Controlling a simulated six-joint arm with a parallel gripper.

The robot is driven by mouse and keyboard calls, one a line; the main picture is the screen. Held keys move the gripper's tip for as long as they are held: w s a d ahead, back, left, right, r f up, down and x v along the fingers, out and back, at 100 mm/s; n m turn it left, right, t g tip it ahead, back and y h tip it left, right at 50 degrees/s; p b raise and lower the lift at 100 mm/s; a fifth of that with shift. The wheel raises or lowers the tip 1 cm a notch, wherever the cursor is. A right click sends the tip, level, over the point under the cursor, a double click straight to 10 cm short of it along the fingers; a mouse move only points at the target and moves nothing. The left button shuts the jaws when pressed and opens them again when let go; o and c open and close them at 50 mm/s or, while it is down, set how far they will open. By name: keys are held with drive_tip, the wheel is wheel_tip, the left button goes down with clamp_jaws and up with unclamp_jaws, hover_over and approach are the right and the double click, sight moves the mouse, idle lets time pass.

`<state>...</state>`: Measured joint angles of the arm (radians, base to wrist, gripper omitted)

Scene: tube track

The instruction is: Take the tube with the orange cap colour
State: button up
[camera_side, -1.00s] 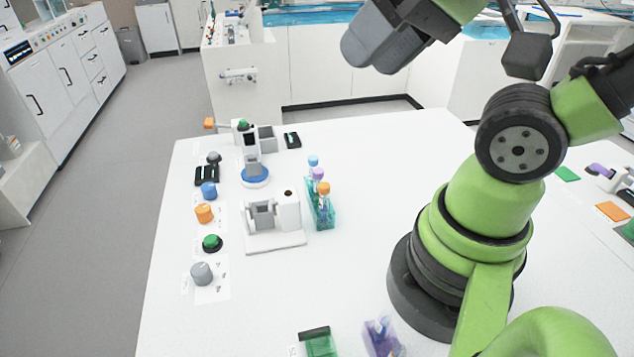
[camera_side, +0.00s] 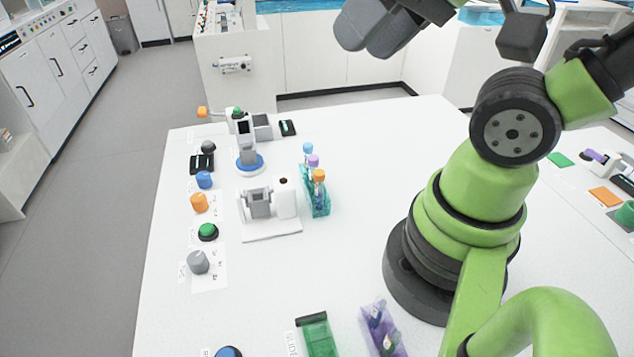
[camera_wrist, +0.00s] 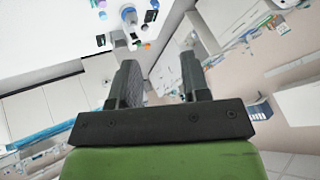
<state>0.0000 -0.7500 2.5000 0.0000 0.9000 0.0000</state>
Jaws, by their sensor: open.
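My gripper (camera_wrist: 160,80) is open and empty in the wrist view. In the side view its dark jaws (camera_side: 375,28) are high above the table, up and to the right of the rack, well apart from the tubes.
A grey and white device (camera_side: 268,208) stands just left of the rack. Several coloured knobs, including an orange one (camera_side: 199,203), line the table's left side. A purple rack (camera_side: 381,328) and a green box (camera_side: 318,337) are at the front. The table between rack and my base is clear.

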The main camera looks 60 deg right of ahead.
idle(0.4)
drive_tip(key=shift+c, duration=0.8)
drive_tip(key=g+h, duration=0.2)
drive_tip(key=g, duration=0.5)
hover_over(319, 172)
drive_tip(key=shift+n, duration=0.3)
wheel_tip(319, 172, down, 16)
drive_tip(key=shift+d+r, duration=0.15)
wheel_tip(319, 172, down, 5)
drive_tip(key=shift+r, duration=0.1)
drive_tip(key=shift+f, duration=2.95)
